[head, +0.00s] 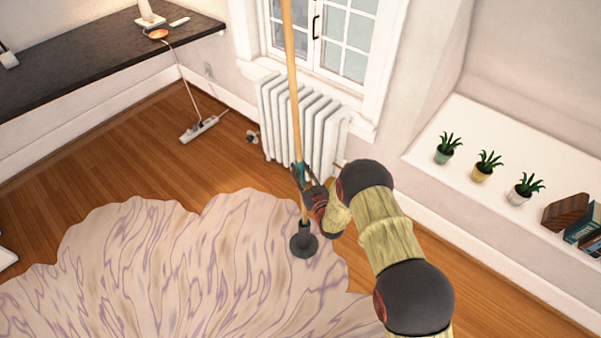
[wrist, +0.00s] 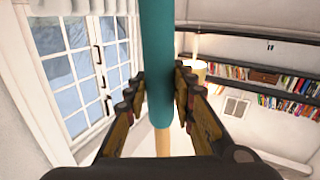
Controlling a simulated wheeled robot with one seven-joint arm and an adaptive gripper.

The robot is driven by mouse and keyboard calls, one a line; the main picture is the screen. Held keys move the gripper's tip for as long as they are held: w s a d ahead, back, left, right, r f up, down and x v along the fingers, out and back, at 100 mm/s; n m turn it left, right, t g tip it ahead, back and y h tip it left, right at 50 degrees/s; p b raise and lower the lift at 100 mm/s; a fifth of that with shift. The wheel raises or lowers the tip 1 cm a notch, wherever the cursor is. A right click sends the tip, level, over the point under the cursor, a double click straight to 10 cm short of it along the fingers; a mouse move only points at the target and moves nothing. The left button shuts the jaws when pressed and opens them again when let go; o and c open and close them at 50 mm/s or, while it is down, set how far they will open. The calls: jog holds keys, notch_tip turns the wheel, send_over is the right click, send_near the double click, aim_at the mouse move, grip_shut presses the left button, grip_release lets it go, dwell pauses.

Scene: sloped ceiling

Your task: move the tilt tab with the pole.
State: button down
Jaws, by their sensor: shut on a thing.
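The pole (head: 292,85) is a long light-wood stick that stands nearly upright, and its top runs out of the head view. My gripper (head: 303,177) is shut on the pole low down, at a teal sleeve. The wrist view shows the teal sleeve (wrist: 157,65) between the fingers of my gripper (wrist: 158,100), with bare wood (wrist: 162,143) beyond it. The pole's lower end meets a dark round stand (head: 304,241) on the rug; I cannot tell whether it is seated in it. The tilt tab does not show in either view.
A white radiator (head: 290,120) stands close behind the pole, under a window (head: 335,35). A dark desk (head: 90,60) runs along the left wall. A power strip (head: 199,129) lies on the floor. Potted plants (head: 489,165) and books line the right ledge.

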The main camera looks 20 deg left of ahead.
aim_at(302, 163)
jog(key=shift+r+p, duration=1.05)
jog(key=shift+r, duration=1.65)
